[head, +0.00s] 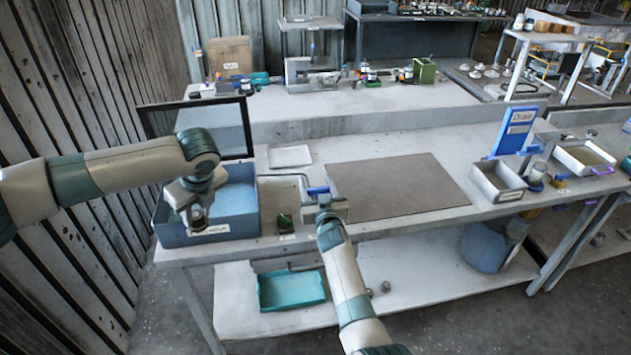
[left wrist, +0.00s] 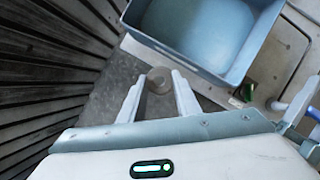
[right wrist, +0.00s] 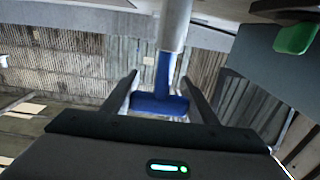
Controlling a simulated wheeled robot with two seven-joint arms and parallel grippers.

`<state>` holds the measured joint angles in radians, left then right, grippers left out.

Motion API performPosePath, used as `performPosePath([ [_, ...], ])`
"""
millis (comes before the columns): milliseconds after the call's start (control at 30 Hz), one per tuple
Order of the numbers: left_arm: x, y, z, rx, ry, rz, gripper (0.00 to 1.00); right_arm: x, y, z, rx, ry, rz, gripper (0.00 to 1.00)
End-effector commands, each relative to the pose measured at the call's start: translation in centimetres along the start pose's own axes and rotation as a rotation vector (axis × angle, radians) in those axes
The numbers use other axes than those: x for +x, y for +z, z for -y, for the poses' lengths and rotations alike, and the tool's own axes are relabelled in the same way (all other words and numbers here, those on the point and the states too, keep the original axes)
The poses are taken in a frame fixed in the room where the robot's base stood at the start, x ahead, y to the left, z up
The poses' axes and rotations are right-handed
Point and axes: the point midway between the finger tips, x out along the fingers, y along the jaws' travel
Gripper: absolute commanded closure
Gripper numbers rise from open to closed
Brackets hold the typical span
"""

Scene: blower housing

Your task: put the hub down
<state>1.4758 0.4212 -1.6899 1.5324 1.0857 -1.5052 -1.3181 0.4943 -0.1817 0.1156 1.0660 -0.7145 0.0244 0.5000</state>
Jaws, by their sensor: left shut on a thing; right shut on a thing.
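The hub (left wrist: 158,79) is a small brownish round piece. It shows between the two fingers of my left gripper (left wrist: 160,92), which is shut on it. In the head view the hub (head: 198,214) hangs below my left gripper (head: 197,207), in front of the blue bin (head: 228,231). In the left wrist view the bin (left wrist: 178,59) lies beyond the fingers, and bare floor shows beside the hub. My right gripper (head: 324,203) is shut on a blue-handled tool (head: 318,190). The right wrist view shows its blue handle (right wrist: 160,100) between the fingers, with a grey shaft.
A dark grey mat (head: 395,187) lies clear on the workbench (head: 300,220). A small green item (head: 285,222) sits right of the bin. A dark-framed panel (head: 215,128) stands behind the bin. A teal tray (head: 292,290) is on the lower shelf. A grey container (head: 498,182) stands at right.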

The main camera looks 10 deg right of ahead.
Motion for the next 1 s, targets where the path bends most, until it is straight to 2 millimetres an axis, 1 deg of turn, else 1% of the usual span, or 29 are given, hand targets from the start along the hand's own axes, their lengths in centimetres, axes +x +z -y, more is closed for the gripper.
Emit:
performPosePath([
  [267, 0.0, 0.1, 0.1, 0.001, -0.001, 0.0, 0.95, 0.0, 0.1, -0.1, -0.001, 0.001, 0.002, 0.69],
  [367, 0.1, 0.4, 0.5, 0.007, -0.006, -0.001, 0.95, 0.0, 0.0, -0.1, -0.001, 0.001, 0.001, 0.69],
  [467, 0.4, 0.9, 1.3, 0.022, -0.017, -0.003, 0.95, 0.0, 0.0, -0.1, -0.001, 0.001, 0.0, 0.69],
  [567, 0.7, 1.9, 2.5, 0.049, -0.034, -0.005, 0.95, 0.0, 0.0, -0.1, -0.001, 0.001, 0.0, 0.69],
  [767, 2.1, 4.6, 5.5, 0.13, -0.081, -0.009, 0.95, 0.0, 0.0, -0.1, -0.001, 0.001, 0.0, 0.69],
  [900, 3.5, 6.7, 7.4, 0.198, -0.113, -0.007, 0.95, 0.0, 0.0, -0.1, -0.001, 0.001, 0.0, 0.69],
  [1000, 4.5, 8.0, 8.3, 0.246, -0.131, -0.005, 0.95, 0.0, 0.0, -0.1, -0.001, 0.001, 0.0, 0.69],
])
